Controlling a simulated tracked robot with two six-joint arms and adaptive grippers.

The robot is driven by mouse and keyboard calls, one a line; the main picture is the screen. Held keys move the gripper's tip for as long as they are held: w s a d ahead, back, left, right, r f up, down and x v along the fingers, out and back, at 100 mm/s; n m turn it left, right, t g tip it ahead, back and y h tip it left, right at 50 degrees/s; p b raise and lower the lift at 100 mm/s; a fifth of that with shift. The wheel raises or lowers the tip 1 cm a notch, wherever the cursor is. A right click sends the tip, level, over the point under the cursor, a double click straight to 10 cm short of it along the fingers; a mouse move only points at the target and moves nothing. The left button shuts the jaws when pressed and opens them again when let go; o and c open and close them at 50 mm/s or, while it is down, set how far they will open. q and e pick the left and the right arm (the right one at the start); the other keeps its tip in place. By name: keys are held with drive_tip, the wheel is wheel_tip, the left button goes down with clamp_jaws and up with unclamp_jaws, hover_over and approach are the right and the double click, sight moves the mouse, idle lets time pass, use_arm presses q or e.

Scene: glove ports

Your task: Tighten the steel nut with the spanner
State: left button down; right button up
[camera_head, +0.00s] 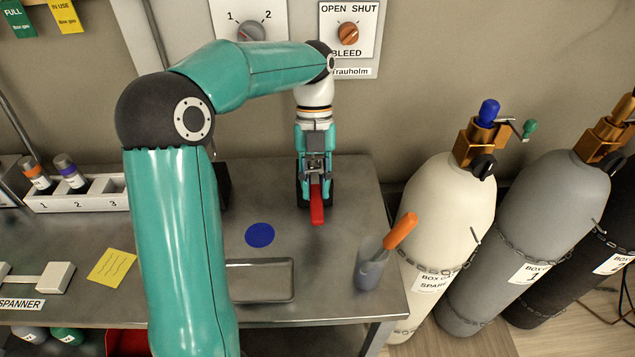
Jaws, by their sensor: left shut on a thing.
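My left gripper (316,168) points down over the back of the grey bench and is shut on a red object (317,207). Only a short red bar of it shows below the fingers; I cannot tell whether it is the spanner. A label reading SPANNER (21,304) is at the far left, in front of a pale rest with a white block (56,277). No spanner can be made out clearly there. I cannot pick out the steel nut. Brass valve fittings top the cream cylinder (447,205) and grey cylinder (556,210). My right gripper is not in view.
The bench (345,240) carries a blue disc (260,235), a shallow grey tray (259,293), a yellow note (112,265), a numbered rack (90,204) and a grey cup (371,265) with an orange-handled tool. A BLEED knob (348,33) is on the back wall.

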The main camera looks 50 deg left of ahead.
use_arm(q)
drive_tip(key=shift+s+a+m, duration=0.3)
drive_tip(key=shift+s+m, duration=0.05)
drive_tip(key=shift+m, duration=0.35)
drive_tip(key=shift+y+p, duration=0.3)
drive_tip(key=shift+s+a+m+g+p, duration=0.35)
drive_tip(key=shift+a+m+g, duration=0.1)
drive_tip(key=shift+m, duration=0.45)
drive_tip(key=shift+s+a+m+y+p, duration=0.3)
drive_tip(key=shift+a+m+y+p, duration=0.15)
drive_tip(key=shift+m, duration=0.45)
drive_tip(key=shift+r, duration=0.1)
